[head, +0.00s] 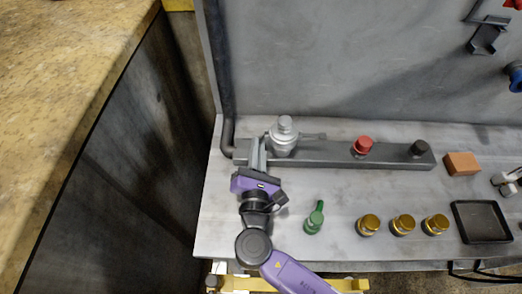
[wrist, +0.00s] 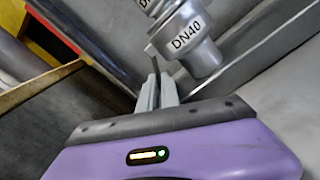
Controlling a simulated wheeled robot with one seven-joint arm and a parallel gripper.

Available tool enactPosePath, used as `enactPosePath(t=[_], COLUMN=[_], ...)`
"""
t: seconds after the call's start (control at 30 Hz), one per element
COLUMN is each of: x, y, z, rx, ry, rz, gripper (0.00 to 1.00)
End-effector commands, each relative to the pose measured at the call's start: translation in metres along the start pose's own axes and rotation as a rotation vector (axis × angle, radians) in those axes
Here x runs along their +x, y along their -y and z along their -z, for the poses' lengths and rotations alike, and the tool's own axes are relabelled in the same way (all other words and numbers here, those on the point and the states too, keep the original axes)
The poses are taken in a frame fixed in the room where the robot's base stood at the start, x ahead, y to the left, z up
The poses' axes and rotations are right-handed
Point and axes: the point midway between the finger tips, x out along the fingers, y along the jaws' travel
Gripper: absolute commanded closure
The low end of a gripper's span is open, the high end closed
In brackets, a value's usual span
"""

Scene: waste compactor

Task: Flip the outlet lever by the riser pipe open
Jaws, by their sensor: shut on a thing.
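The silver outlet valve (head: 284,136) stands on the left end of a grey manifold bar, next to the dark riser pipe (head: 227,85). In the wrist view the valve body (wrist: 195,45) carries a DN40 label. My gripper (head: 257,148) is just left of the valve, pointing away from me. In the wrist view its fingers (wrist: 155,88) are shut on a thin grey lever (wrist: 152,58) beside the valve body. The fingers hide most of the lever, and its joint with the valve is unclear.
The manifold bar (head: 330,155) carries a red knob (head: 363,146) and a black knob (head: 419,149). In front are a green fitting (head: 315,217) and several brass caps (head: 402,225). An orange block (head: 462,163) and black tray (head: 481,221) lie right. A wall rises behind the bench.

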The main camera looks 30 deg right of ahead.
Motion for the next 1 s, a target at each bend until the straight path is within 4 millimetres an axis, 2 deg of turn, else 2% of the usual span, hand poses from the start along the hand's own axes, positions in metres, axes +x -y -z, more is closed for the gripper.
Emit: enactPosePath(t=[0.37, 1.0], x=[-0.001, -0.001], y=[-0.016, -0.035], z=[0.0, -0.015], rx=[0.361, 0.908], ry=[-0.001, -0.001], rz=[-0.004, -0.003], gripper=[1.0, 1.0])
